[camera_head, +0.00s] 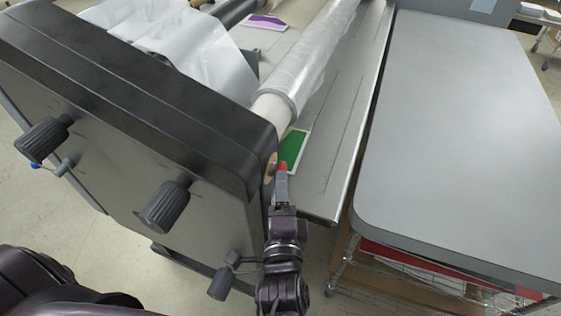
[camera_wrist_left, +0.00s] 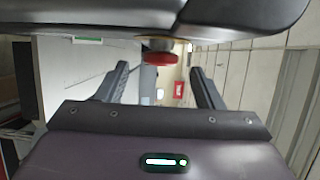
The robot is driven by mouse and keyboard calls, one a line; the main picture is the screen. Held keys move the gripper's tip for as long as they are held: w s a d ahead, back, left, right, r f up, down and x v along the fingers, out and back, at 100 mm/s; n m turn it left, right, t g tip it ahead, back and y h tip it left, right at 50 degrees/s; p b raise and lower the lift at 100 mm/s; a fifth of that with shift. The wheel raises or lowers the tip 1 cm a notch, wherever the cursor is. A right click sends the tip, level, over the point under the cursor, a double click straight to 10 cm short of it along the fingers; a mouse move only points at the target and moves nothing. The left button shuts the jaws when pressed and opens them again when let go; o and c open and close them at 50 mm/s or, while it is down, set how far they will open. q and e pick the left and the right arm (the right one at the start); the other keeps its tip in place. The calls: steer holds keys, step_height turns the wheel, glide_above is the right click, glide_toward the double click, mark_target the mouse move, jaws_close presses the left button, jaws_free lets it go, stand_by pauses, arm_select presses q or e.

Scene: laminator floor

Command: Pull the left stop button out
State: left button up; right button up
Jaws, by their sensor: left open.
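The left stop button (camera_head: 283,167) is a small red knob on a yellowish base at the inner end of the laminator's black side housing. In the left wrist view the red button (camera_wrist_left: 160,58) shows just above the middle, under the dark housing edge. My left gripper (camera_head: 281,178) is at the button, its fingers partly covering it in the head view. In the wrist view the gripper (camera_wrist_left: 158,70) is open, one finger on each side of the button, with gaps on both sides. I cannot tell how deep the button sits between them. My right gripper is out of view.
The laminator housing (camera_head: 110,95) with black knobs (camera_head: 166,206) stands close on the left. A clear film roll (camera_head: 312,62) and a green label (camera_head: 292,149) are just beyond the gripper. A grey table (camera_head: 455,130) stands to the right, with a narrow gap between.

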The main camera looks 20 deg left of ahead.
arm_select(q)
steer(key=b+x, duration=0.3)
steer(key=x, duration=0.3)
steer(key=shift+f, duration=0.2)
steer(key=shift+w+r+b, duration=0.1)
steer(key=shift+w+b, duration=0.1)
steer(key=shift+b, duration=0.1)
steer(key=shift+s+r, duration=0.2)
steer(key=shift+s, duration=0.15)
steer(key=shift+w+f, duration=0.1)
steer(key=shift+w, duration=0.05)
steer(key=c, duration=0.5)
jaws_close()
steer(key=shift+d+r+p, duration=0.2)
steer(key=shift+d+p, duration=0.05)
steer(key=shift+p, duration=0.85)
steer(key=shift+d+f+p, duration=0.3)
steer(key=shift+d, duration=0.15)
steer(key=shift+o, duration=0.4)
jaws_free()
steer(key=o, duration=0.4)
steer(key=shift+d+r, duration=0.1)
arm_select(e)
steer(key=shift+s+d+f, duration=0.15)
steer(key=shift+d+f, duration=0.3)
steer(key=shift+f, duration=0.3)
